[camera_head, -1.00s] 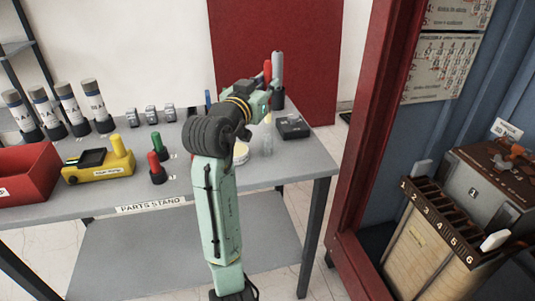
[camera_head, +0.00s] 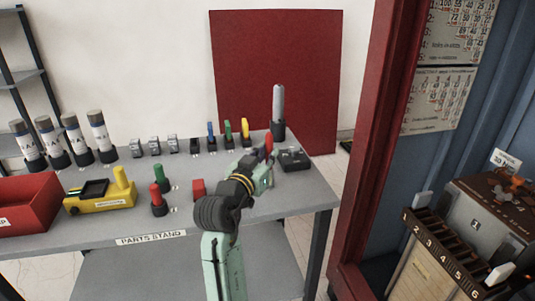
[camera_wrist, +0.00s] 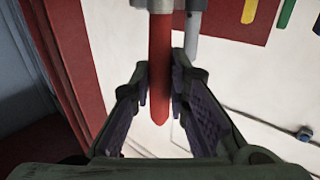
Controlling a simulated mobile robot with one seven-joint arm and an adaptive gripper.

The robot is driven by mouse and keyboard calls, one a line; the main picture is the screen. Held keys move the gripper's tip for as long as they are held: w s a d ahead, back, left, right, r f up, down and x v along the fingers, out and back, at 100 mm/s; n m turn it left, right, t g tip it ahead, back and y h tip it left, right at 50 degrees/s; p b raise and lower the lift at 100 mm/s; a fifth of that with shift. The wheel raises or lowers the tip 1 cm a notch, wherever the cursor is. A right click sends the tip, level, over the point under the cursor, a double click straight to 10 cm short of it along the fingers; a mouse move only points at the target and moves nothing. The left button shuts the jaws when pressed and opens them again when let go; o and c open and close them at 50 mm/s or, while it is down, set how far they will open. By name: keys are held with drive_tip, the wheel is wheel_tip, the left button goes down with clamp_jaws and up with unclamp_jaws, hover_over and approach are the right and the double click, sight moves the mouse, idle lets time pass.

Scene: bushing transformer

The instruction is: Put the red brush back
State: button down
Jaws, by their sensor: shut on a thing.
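A red brush (camera_head: 268,145) is in my gripper (camera_head: 264,171), above the right part of the grey parts stand. In the wrist view the red brush (camera_wrist: 160,60) runs between the two fingers of my gripper (camera_wrist: 161,84), with a grey part at the top of the picture. The gripper is shut on it. Blue (camera_head: 210,130), green (camera_head: 228,130) and yellow (camera_head: 245,128) brushes stand in a row of small holders farther back. A dark holder (camera_head: 195,146) with nothing upright in it stands left of the blue one.
A tall grey cylinder (camera_head: 279,108) stands behind the gripper, and a black box (camera_head: 294,159) lies to its right. The red door frame (camera_head: 366,130) is at right.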

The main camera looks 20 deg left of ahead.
drive_tip(key=c, duration=1.5)
unclamp_jaws()
drive_tip(key=shift+f, duration=0.1)
drive_tip(key=shift+c, duration=0.2)
